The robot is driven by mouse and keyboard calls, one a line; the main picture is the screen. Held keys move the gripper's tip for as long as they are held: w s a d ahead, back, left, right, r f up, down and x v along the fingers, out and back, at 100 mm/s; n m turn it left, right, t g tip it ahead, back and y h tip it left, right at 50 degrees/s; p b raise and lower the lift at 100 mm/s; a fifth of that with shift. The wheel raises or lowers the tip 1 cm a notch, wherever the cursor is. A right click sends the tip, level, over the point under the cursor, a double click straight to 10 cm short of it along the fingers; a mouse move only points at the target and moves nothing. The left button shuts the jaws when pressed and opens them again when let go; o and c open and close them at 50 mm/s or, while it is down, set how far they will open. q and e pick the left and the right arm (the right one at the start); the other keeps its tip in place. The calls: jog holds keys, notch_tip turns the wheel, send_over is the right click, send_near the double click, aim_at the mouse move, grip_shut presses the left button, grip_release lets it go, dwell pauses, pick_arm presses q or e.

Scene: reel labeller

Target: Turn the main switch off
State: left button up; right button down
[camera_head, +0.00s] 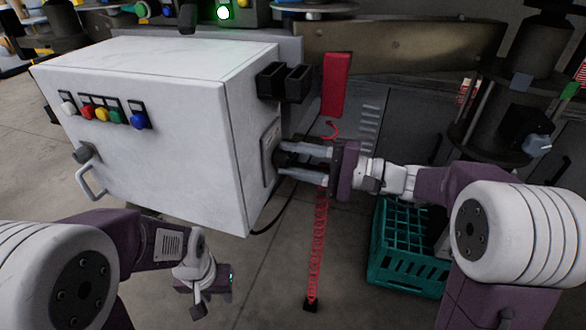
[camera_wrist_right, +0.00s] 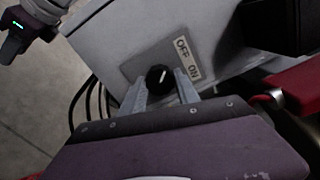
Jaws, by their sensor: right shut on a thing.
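The main switch is a black round knob (camera_wrist_right: 160,78) with a white mark, on a grey plate on the right side of the white cabinet (camera_head: 140,160). A label (camera_wrist_right: 187,59) reading OFF ON sits beside it in the right wrist view. The white mark slants up and right, toward the label; which word it points at is hard to tell. My right gripper (camera_head: 283,158) reaches the plate from the right, its two fingers shut on the knob, one on each side. My left gripper (camera_head: 207,287) hangs low in front of the cabinet, away from the switch; its fingers are not clear.
Coloured buttons (camera_head: 103,114) and a handle (camera_head: 90,180) are on the cabinet front. Black boxes (camera_head: 283,82) stick out above the switch. A red strap (camera_head: 335,85) and red coiled cord (camera_head: 318,240) hang close to my right gripper. A green crate (camera_head: 405,260) stands below my right arm.

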jog(key=shift+f+n+b, duration=0.1)
jog(key=shift+n+b, duration=0.35)
jog(key=shift+n, duration=0.05)
jog(key=c, duration=0.9)
grip_release()
jog(key=shift+d, duration=0.3)
jog(key=p+v, duration=0.3)
jog(key=v, duration=0.5)
jog(key=shift+s+d+p, duration=0.2)
jog(key=shift+d+p, duration=0.05)
jog(key=shift+p, duration=0.15)
